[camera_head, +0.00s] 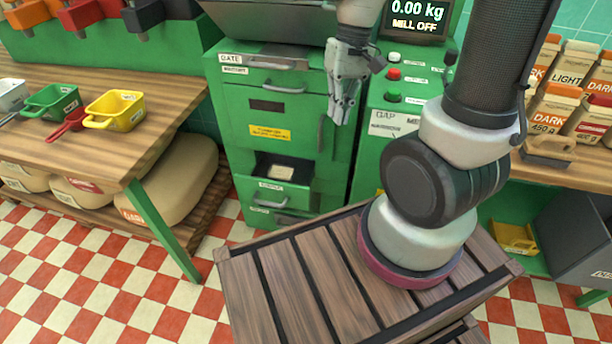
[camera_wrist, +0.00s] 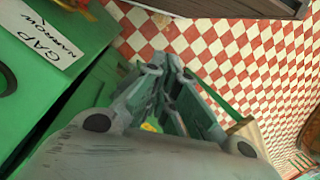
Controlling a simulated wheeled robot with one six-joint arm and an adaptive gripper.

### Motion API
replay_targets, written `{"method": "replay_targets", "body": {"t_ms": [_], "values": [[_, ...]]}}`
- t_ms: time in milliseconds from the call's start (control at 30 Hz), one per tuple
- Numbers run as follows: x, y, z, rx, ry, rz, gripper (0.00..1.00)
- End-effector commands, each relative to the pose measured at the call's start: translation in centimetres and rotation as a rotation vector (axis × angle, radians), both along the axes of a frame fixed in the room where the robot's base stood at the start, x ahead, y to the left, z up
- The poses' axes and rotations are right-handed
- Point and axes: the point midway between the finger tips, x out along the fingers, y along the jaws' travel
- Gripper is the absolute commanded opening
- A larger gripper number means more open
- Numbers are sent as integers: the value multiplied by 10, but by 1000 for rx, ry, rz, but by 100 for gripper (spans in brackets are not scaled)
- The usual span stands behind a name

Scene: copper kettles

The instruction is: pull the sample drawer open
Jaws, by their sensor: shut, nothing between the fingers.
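A green mill cabinet (camera_head: 232,125) stands ahead, with pale handles and small labels on its front. Low on it, a dark opening (camera_head: 262,168) shows a pale item inside, above a labelled front (camera_head: 246,184) with a handle (camera_head: 270,204). These low labels are too small to read, so I cannot tell for sure which front is the sample drawer. My gripper (camera_head: 343,118) hangs fingers down in front of the cabinet's right side, well above the low handles. It is shut and empty; its fingers also show in the wrist view (camera_wrist: 168,72). No handle is clearly visible in the wrist view.
A green control panel (camera_head: 410,85) with buttons and a "MILL OFF" display (camera_head: 414,14) stands right of my gripper. A wooden table (camera_head: 120,140) with coloured scoops is at left. Coffee bags (camera_head: 592,115) stand at right. Checkered floor (camera_head: 90,275) lies clear at left.

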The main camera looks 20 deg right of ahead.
Motion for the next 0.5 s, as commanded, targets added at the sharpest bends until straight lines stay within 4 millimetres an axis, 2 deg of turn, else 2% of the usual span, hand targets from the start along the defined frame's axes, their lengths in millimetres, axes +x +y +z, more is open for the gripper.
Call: {"method": "replay_targets", "body": {"t_ms": [33,100,167,300,400,500], "values": [[9,12,-22,21,32,-21,0],[23,29,-52,52,52,-66,0],[35,43,-79,70,58,-110,0],[60,66,-147,78,47,-234,0],[76,73,-194,50,11,-330,0],[90,70,-236,-8,-47,-425,0]]}}
